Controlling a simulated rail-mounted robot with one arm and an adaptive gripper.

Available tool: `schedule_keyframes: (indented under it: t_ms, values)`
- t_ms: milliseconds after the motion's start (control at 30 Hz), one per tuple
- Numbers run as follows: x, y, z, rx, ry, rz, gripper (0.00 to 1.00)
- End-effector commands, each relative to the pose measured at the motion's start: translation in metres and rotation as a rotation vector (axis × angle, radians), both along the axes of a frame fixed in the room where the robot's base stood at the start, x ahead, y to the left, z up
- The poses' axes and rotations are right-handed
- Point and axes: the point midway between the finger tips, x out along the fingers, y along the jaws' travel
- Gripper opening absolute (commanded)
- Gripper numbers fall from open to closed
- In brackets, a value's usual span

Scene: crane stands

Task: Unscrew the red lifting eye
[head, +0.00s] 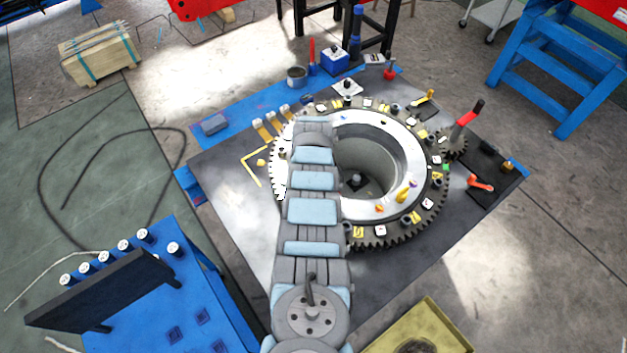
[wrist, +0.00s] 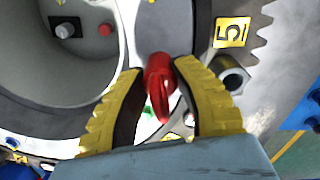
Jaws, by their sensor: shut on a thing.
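The red lifting eye (wrist: 159,84) stands up from the pale metal ring in the wrist view. My gripper (wrist: 160,70) has one yellow ribbed finger on each side of it and is shut on it. The foot of the eye is partly hidden. In the head view the toothed ring (head: 390,238) with its bright inner ring (head: 408,150) lies on a dark plate. My arm crosses its left side and hides both my gripper and the red eye there.
Several bolts and tags line the toothed ring. A crank with a red handle (head: 465,122) stands at its right. A blue stand with white-topped pegs (head: 150,310) is at lower left.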

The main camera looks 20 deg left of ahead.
Motion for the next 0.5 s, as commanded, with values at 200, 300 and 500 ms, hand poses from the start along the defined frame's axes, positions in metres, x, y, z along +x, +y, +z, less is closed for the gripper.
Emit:
schedule_keyframes:
  t_ms: [200,300,500]
  values:
    - [-0.0003,-0.0018,-0.0008,-0.002,0.003,0.237,0.00]
    - [-0.0002,-0.0007,-0.0010,-0.001,0.002,0.307,0.00]
    - [0.0005,-0.0002,0.0007,0.000,-0.001,0.336,0.00]
